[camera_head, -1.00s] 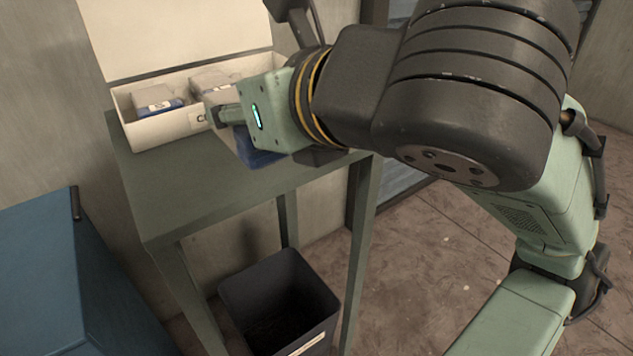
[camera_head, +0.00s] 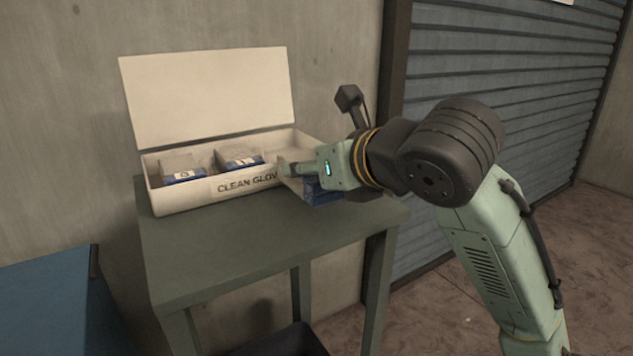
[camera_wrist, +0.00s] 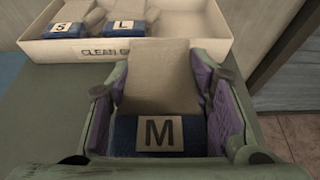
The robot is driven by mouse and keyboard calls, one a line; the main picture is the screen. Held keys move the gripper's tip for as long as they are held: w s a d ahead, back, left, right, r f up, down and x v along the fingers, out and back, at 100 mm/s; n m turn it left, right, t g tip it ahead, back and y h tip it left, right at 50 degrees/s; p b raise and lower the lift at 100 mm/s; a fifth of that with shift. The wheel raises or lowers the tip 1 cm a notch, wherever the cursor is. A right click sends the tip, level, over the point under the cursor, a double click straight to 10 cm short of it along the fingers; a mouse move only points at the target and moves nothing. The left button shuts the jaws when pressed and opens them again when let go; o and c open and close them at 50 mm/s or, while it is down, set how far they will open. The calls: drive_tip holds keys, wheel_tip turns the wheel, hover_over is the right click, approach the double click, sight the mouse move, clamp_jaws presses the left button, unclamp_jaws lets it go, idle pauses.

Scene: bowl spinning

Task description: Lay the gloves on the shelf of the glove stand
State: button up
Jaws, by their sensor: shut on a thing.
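My gripper (camera_head: 297,172) is shut on a pack of gloves with a blue band and a black M label. The M pack (camera_wrist: 160,133) fills the space between the purple finger pads in the wrist view; its blue lower part (camera_head: 320,193) shows under my gripper in the head view. The pack is in front of the glove box's right end, over the stand's green top. I cannot tell its exact height above that surface. The glove stand (camera_head: 220,268) is a green table with a flat top.
An open white box (camera_head: 165,202) labelled CLEAN GLOVES stands at the stand's back, holding packs marked S (camera_wrist: 72,22) and L (camera_wrist: 122,22). The stand's front left top is bare. A dark bin (camera_head: 285,343) is below; a blue cabinet (camera_head: 45,300) is left.

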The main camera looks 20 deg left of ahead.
drive_tip(key=shift+w, duration=0.2)
drive_tip(key=shift+f, duration=1.75)
drive_tip(key=shift+f, duration=0.1)
drive_tip(key=shift+f+b, duration=0.15)
drive_tip(key=shift+b, duration=0.15)
drive_tip(key=o, duration=1.1)
drive_tip(key=shift+o, duration=0.2)
drive_tip(key=shift+r, duration=0.25)
drive_tip(key=shift+s+d+r, duration=0.15)
drive_tip(key=shift+d, duration=0.05)
drive_tip(key=v, duration=1.1)
drive_tip(key=shift+s, duration=0.2)
